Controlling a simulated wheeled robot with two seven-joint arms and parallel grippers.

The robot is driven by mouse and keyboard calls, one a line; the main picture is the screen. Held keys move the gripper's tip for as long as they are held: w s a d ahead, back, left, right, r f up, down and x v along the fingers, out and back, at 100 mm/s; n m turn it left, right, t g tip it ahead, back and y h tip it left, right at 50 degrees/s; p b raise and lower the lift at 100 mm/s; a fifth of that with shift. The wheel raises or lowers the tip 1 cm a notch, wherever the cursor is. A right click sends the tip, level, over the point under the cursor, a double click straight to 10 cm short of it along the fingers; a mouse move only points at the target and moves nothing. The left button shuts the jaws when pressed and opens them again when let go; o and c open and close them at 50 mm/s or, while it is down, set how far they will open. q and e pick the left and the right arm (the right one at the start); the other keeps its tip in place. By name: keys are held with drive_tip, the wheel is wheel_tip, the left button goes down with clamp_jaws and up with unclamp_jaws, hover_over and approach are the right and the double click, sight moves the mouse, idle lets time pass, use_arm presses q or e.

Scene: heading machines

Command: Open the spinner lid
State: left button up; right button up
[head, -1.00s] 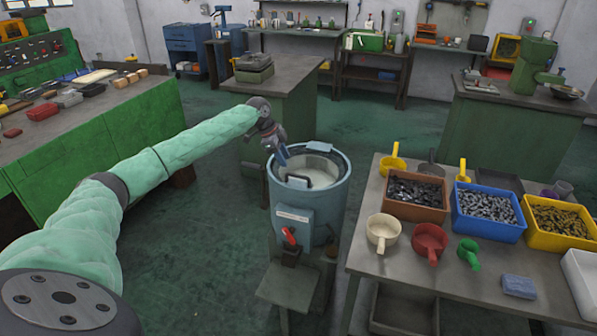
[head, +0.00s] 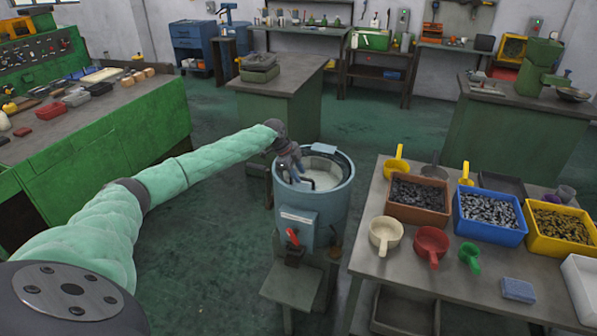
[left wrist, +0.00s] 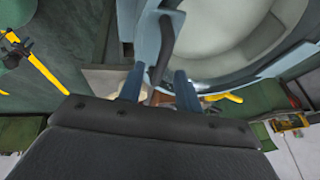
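The spinner (head: 330,215) is a blue-grey round drum on a stand, with a box and a red lever on its front. Its pale round lid (head: 326,172) lies level within the rim and looks closed. It also shows in the left wrist view (left wrist: 225,40). A dark bar handle (left wrist: 161,50) stands at the lid's left edge. My left gripper (head: 294,177) is at this handle. In the left wrist view its two blue-grey fingers (left wrist: 158,88) are apart, one on each side of the handle, with gaps visible. My right gripper is in neither view.
A table (head: 455,270) on the right holds an orange-brown bin (head: 418,211), a blue bin (head: 490,234), a yellow bin (head: 560,242) and several scoops. A green bench (head: 120,125) stands at the left. Green floor (head: 210,230) is free left of the spinner.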

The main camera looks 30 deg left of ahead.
use_arm(q)
drive_tip(key=shift+w+d+f, duration=0.1)
drive_tip(key=shift+f, duration=0.25)
clamp_jaws()
drive_tip(key=shift+r, duration=0.1)
